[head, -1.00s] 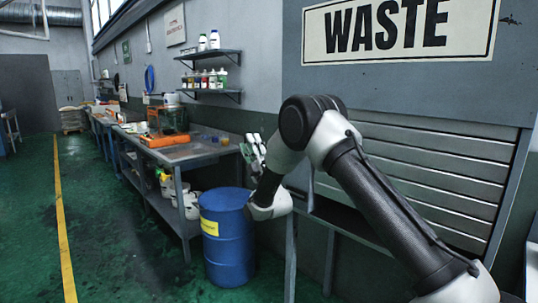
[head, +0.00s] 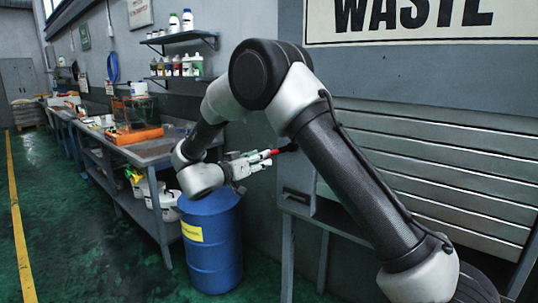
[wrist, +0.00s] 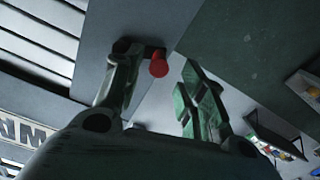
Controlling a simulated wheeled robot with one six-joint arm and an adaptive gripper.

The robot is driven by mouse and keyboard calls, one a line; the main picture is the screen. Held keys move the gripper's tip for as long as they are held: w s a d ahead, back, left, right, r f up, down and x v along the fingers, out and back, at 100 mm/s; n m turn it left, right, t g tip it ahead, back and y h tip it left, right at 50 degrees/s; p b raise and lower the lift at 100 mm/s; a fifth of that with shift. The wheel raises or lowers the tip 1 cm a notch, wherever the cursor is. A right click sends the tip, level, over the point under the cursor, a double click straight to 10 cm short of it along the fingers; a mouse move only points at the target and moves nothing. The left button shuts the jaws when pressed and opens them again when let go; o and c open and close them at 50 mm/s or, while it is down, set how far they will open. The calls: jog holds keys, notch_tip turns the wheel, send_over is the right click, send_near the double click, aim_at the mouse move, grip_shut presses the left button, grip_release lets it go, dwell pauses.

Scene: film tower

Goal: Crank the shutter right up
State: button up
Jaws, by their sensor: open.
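The shutter (head: 440,178), a panel of grey horizontal slats, is below the WASTE sign on the right in the head view. Its slats fill the part of the opening that I see; my arm hides some of it. The crank has a red grip (head: 262,154) and a black arm (head: 287,148) at the wall left of the shutter. My gripper (head: 248,161) is open at the red grip. In the wrist view the red grip (wrist: 158,68) shows between the spread fingers of my gripper (wrist: 160,62), closer to the left finger. I cannot tell whether they touch.
A blue drum (head: 211,240) stands beneath my gripper. A workbench (head: 150,150) with an orange-framed item runs along the wall to the left. Shelves with bottles (head: 180,68) hang above it. The green floor at the left is clear.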

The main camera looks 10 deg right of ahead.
aim_at(278, 151)
jog(key=x, duration=0.6)
jog(key=shift+w+d, duration=0.2)
jog(key=shift+d, duration=0.05)
jog(key=shift+c, duration=0.5)
grip_shut()
